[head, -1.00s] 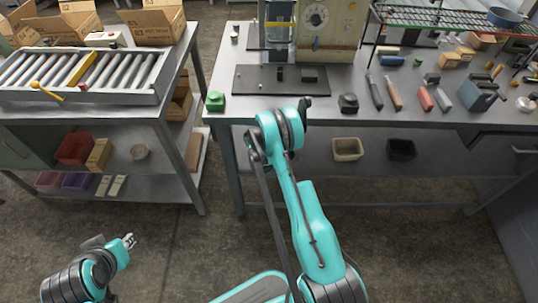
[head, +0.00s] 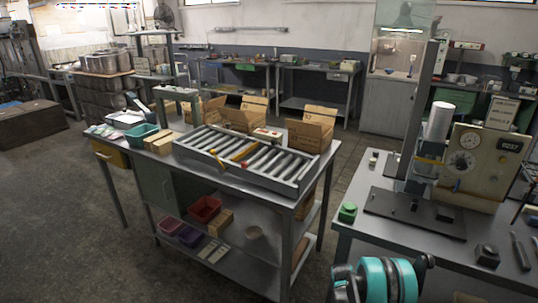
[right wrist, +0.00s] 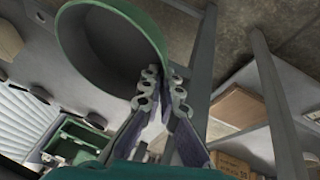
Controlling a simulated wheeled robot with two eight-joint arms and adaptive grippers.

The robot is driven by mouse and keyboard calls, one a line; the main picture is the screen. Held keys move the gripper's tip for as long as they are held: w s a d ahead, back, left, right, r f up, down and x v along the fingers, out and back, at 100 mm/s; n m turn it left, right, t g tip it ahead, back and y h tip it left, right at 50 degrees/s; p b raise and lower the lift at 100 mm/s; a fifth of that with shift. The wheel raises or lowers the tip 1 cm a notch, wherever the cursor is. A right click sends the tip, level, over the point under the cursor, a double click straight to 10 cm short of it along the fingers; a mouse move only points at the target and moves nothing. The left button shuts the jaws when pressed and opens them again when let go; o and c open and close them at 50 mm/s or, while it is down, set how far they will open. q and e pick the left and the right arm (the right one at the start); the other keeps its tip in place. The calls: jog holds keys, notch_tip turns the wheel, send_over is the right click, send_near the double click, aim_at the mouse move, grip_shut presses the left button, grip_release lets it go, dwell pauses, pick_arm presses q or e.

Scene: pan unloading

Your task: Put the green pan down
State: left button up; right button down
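The green pan (right wrist: 158,35) shows in the right wrist view at the upper left, with its grey inside facing the camera. My right gripper (right wrist: 161,88) has its two fingertips close together on the pan's edge and holds it. In the head view only a teal joint of my right arm shows at the bottom; the pan and right gripper are out of that view. My left gripper is in neither current view.
A metal table (head: 160,160) carries a roller conveyor (head: 250,155), cardboard boxes (head: 312,128) and a teal bin (head: 141,136). A red bin (head: 204,209) sits on its lower shelf. At right, a workbench (head: 365,215) bears a press machine (head: 472,165) and a green block (head: 347,212).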

jog(key=s+a+r+n+t+y, duration=0.1)
jog(key=s+a+r+n, duration=0.2)
jog(key=s+a+r, duration=1.3)
jog(key=shift+s+r+n, duration=0.4)
jog(key=shift+s+r, duration=0.1)
jog(key=shift+s, duration=0.05)
